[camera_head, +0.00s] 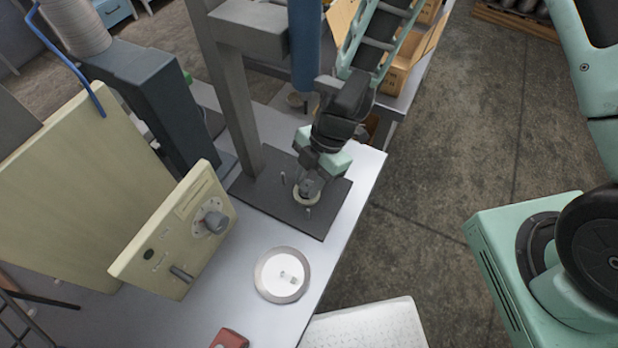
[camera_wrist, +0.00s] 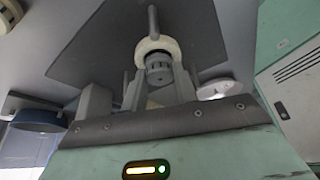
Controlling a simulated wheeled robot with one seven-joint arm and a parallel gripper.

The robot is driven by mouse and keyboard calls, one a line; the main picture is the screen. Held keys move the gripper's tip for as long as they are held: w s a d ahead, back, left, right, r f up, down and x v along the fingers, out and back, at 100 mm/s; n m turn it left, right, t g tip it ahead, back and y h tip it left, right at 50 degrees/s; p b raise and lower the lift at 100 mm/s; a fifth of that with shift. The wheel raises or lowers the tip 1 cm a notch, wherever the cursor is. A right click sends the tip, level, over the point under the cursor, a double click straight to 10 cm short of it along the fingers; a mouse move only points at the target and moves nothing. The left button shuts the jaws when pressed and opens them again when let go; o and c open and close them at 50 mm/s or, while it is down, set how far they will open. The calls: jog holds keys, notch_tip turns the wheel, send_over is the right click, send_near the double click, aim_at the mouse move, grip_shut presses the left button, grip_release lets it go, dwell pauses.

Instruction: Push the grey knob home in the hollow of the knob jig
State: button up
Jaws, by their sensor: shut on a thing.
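The grey knob (camera_wrist: 158,66) is between the fingers of my gripper (camera_wrist: 159,80) in the wrist view, and the gripper is shut on it. The knob jig's cream ring (camera_wrist: 146,48) is right at the knob, on a dark base plate (camera_wrist: 95,50). In the head view my gripper (camera_head: 311,182) points down at the ring (camera_head: 298,199). The knob there is mostly covered by the gripper. The knob overlaps the ring's hollow in the picture; I cannot tell how deep it sits.
Short upright pins (camera_head: 308,212) stand by the ring. A thick grey post (camera_head: 235,100) rises close behind the jig. A cream control panel (camera_head: 175,235) with its own dial stands left. A round white-faced dish (camera_head: 282,274) lies in front. The bench's right edge is near.

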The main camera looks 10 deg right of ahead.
jog(key=shift+f+b, duration=0.4)
jog(key=shift+b, duration=0.2)
dwell(1.2)
jog(key=o, duration=1.1)
jog(key=shift+c, duration=0.2)
jog(key=b+v, duration=0.2)
jog(key=v, duration=1.5)
jog(key=shift+r+b, duration=0.2)
jog(key=shift+b, duration=0.2)
jog(key=shift+d, duration=0.15)
